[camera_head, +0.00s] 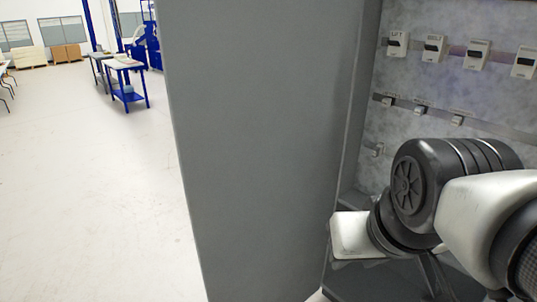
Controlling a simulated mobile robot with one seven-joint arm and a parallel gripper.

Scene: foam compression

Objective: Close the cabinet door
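The cabinet door (262,150) is a tall grey panel that stands open in the middle of the head view. The open cabinet interior (440,100) shows to the right, with a mottled grey back panel. My arm reaches in from the right edge, in front of the cabinet opening. A white and black part of my arm is close to the door's lower right edge; I cannot tell whether it touches the door. My gripper's fingertips cannot be made out, so its opening does not show.
Several white switch units (434,48) sit on rails inside the cabinet. Bare pale floor (90,200) lies left of the door. Blue-framed work tables (125,75) and cardboard boxes (67,53) stand far back at the left.

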